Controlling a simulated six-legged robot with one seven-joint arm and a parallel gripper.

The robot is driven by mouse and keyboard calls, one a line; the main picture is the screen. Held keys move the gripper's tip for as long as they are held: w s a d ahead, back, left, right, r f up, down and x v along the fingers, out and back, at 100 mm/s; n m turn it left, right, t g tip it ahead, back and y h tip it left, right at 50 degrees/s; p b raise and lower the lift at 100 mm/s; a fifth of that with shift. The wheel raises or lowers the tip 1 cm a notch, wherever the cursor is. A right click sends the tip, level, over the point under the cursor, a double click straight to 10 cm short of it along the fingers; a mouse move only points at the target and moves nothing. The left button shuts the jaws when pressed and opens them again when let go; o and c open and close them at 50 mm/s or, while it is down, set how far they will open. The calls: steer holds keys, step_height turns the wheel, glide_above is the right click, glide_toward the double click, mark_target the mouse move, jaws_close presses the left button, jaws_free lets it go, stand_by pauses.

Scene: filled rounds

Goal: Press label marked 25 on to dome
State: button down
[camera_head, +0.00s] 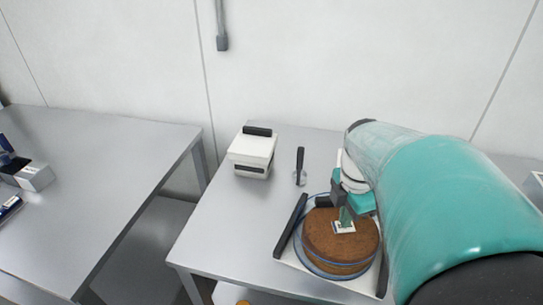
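A round brown cake (322,236) sits on a white tray (288,252) with dark handles, on the right-hand table. A clear dome with a blue rim (306,262) appears to surround the cake. A small white label (343,228) with a dark edge lies at the top of the round. Its number is too small to read. My gripper (344,219) is directly above the label, its green fingertips at or touching it. Whether the fingers are open or shut on the label is not clear. My arm hides the right side of the tray.
A white box-shaped device (252,153) with a black top stands at the table's back left. A black-handled tool (300,166) lies beside it. The table's left front is clear. A second table (95,190) stands left across a gap, with boxes (33,176) at its far left.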

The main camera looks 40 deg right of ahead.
steer(key=shift+f, duration=0.45)
stand_by(1.1)
steer(key=shift+r, duration=0.1)
step_height(320, 180, up, 8)
stand_by(1.1)
stand_by(0.4)
steer(key=w+a+m+t, duration=0.2)
steer(key=a+m, duration=0.5)
steer(key=a, duration=0.5)
steer(key=w+a+m+t, duration=0.3)
steer(key=a+m, duration=0.4)
steer(key=a, duration=0.5)
steer(key=shift+w+a+f+t, duration=0.2)
steer(key=shift+w+f+t, duration=0.1)
steer(key=shift+w, duration=0.5)
